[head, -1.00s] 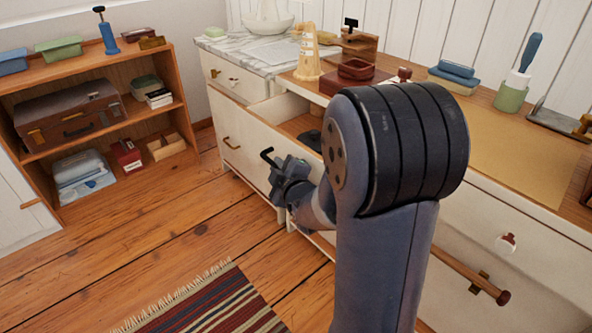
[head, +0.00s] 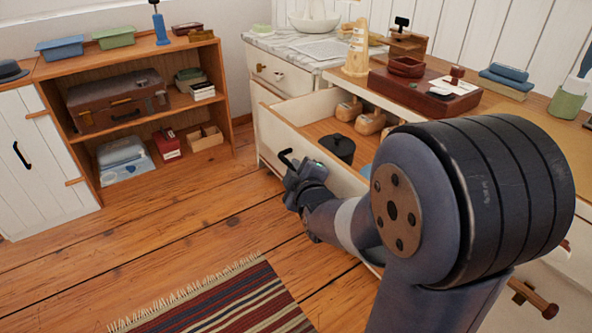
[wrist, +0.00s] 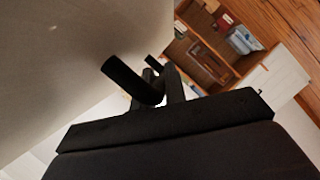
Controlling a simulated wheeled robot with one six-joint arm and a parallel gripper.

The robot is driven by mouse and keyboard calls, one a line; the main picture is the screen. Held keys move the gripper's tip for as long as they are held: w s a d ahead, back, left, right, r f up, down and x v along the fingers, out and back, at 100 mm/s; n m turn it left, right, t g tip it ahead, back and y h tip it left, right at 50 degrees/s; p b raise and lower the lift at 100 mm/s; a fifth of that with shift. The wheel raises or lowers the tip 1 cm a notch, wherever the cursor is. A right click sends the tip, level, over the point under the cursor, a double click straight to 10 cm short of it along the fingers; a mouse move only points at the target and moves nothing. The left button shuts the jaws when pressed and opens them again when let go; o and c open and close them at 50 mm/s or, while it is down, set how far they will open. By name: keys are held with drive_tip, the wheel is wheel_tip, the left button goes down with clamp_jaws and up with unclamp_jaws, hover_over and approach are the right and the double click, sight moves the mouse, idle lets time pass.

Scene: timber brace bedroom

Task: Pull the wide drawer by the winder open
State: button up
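The wide cream drawer (head: 305,140) stands well out from the dresser. Inside it are several light wooden blocks (head: 369,122), a dark lidded pot (head: 338,148) and part of something blue. My gripper (head: 291,168) is at the drawer's outer front face. It is shut on the dark drawer handle (head: 285,157); the handle (wrist: 128,78) also shows at my fingers (wrist: 166,85) in the wrist view. My arm hides the right part of the drawer. A tall pale wooden cone (head: 357,48) stands on the dresser top above; I cannot tell whether it is the winder.
A low wooden shelf (head: 222,97) with a suitcase (head: 118,100) and boxes stands at the left. A striped rug (head: 225,304) lies on the floor in front. Bare floorboards (head: 190,225) lie between shelf, rug and drawer.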

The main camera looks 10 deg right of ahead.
drive_tip(key=o, duration=0.5)
drive_tip(key=shift+c, duration=0.2)
drive_tip(key=p+v, duration=0.2)
drive_tip(key=v, duration=0.8)
drive_tip(key=shift+s, duration=0.4)
drive_tip(key=b+x, duration=0.2)
drive_tip(key=x, duration=0.7)
drive_tip(key=shift+w, duration=0.4)
drive_tip(key=shift+w+f, duration=0.15)
drive_tip(key=shift+w, duration=0.4)
drive_tip(key=shift+d, duration=0.15)
